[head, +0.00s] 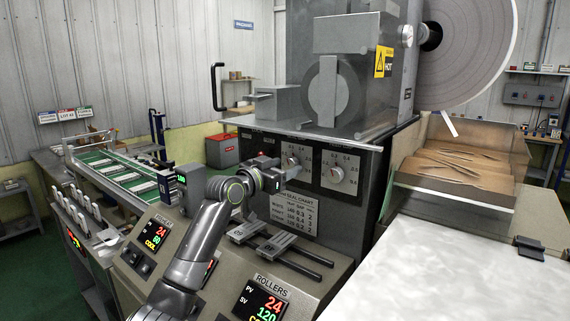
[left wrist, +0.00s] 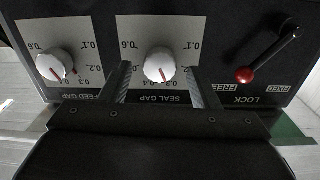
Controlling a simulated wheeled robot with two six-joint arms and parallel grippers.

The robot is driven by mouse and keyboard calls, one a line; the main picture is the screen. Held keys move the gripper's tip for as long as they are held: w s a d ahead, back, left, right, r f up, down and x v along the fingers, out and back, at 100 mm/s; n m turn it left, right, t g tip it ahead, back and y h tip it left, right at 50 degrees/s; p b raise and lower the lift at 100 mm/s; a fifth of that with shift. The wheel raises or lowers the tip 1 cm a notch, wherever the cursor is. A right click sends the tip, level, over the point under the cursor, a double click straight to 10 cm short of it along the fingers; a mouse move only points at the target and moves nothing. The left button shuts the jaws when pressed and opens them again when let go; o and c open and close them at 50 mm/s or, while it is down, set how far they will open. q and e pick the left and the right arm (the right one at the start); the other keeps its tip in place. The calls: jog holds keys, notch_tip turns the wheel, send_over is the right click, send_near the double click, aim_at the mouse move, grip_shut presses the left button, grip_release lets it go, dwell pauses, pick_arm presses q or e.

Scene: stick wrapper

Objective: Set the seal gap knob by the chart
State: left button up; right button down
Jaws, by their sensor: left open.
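The seal gap knob (left wrist: 159,65) is a white round dial with a red mark, on a white scale plate. In the left wrist view, which shows the panel upside down, the mark points down, slightly right, near the 0.3–0.4 end. My left gripper (head: 287,172) is open, its two fingers on either side of this knob with gaps between; I cannot tell whether they reach around it. The knob also shows in the head view (head: 292,161), partly behind the gripper. The chart (head: 294,213) is below the panel; its figures are too small to read surely.
The feed gap knob (left wrist: 53,65) is beside the seal gap knob. A lock lever with a red ball (left wrist: 245,75) has its ball by the FREE label. A roller panel (head: 262,303) lies in front.

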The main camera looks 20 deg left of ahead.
pick_arm(q)
jog(key=shift+w+d, duration=0.2)
jog(key=shift+w, duration=0.25)
jog(key=c, duration=1)
jog(key=shift+n+p, duration=0.35)
jog(key=shift+n, duration=0.05)
jog(key=n+p, duration=0.3)
jog(key=n, duration=0.1)
jog(key=shift+r, duration=0.15)
jog(key=shift+n+p, duration=1.4)
jog(key=shift+n, duration=0.7)
jog(key=shift+f, duration=0.2)
